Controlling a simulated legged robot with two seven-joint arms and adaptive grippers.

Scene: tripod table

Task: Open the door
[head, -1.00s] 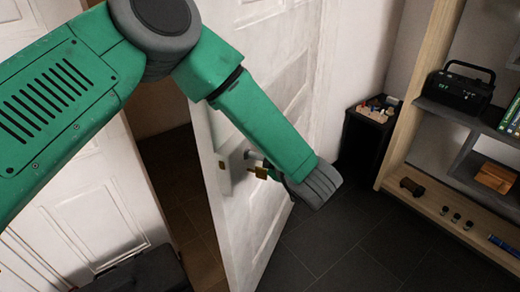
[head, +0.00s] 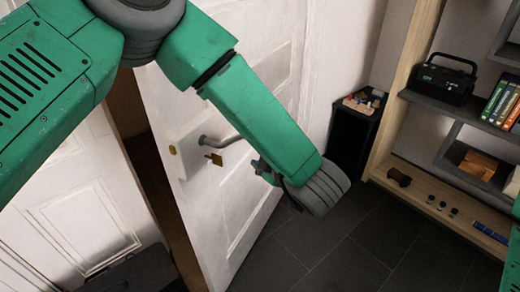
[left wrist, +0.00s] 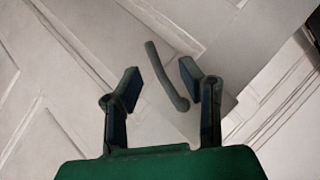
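The white panelled door (head: 245,205) stands ajar, with a dark gap along its left edge. Its grey lever handle (head: 222,140) and a brass lock piece (head: 214,159) are on the near face. My left gripper (head: 263,170) is right of and below the handle, mostly hidden behind my forearm. In the left wrist view my left gripper (left wrist: 160,84) is open and empty. The handle (left wrist: 165,78) shows beyond and between its fingers, apart from them as far as I can tell. Part of my right arm shows at the lower right; its gripper is out of view.
A wooden shelf (head: 407,75) with a black radio (head: 444,80), books (head: 502,103) and small items stands at the right. A black bin-like stand (head: 352,135) is against the wall beside the door. A dark box (head: 135,272) lies lower left. Tiled floor before the door is clear.

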